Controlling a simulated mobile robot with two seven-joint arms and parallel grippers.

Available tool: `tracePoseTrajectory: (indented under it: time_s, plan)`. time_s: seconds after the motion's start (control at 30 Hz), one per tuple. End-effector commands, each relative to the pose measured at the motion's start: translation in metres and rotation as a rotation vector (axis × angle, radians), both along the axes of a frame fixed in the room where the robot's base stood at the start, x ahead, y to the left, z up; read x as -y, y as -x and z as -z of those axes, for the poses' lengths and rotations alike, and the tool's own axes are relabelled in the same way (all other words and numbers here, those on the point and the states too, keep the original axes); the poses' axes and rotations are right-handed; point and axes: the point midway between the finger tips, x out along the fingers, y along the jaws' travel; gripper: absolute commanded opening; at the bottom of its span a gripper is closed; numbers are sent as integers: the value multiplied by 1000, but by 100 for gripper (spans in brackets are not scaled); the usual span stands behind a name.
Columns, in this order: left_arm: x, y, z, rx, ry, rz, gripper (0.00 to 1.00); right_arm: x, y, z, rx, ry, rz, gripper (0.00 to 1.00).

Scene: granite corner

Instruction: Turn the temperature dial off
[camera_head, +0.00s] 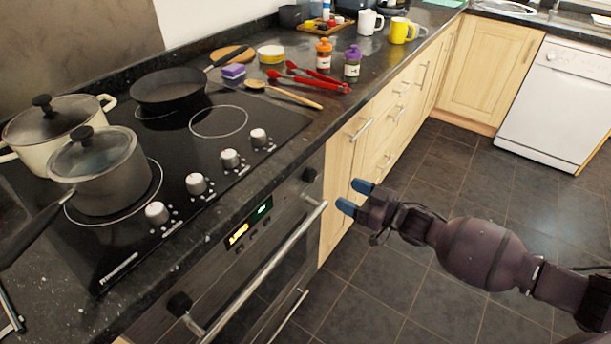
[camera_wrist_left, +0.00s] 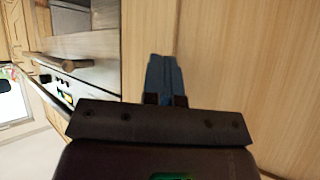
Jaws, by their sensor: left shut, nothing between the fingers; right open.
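The oven front has two dark dials, one near the right end of its panel (camera_head: 309,174) and one near the left end (camera_head: 180,304). I cannot read their markings or tell which is the temperature dial. A lit display (camera_head: 250,226) sits between them. My right gripper (camera_head: 354,197) is open and empty, in front of the wooden cabinets, to the right of the oven and apart from the dials. My left gripper (camera_wrist_left: 165,78) shows only in the left wrist view. Its blue fingers are shut and empty in front of a pale wooden surface.
A long oven handle (camera_head: 265,272) runs below the dials. Several silver knobs (camera_head: 197,184) line the black hob, which holds two lidded pots and a frying pan (camera_head: 168,88). The tiled floor (camera_head: 390,290) is clear.

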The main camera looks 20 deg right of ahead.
Motion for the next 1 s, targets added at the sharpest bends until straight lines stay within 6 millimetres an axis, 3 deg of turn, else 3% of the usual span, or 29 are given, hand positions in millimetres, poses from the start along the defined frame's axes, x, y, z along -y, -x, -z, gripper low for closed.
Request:
tracePoseTrajectory:
  time_s: [0.23,0.7,1.0]
  plan:
    - [5,2,3,-6,15,-10,0,-8,-9,-1,-11,-31,-6,67]
    - [2,5,15,-24,5,-2,0,-55,-67,1,-12,-27,-6,67]
    - [1,-2,11,-8,-1,7,0,-67,-84,-1,-11,-27,-5,67]
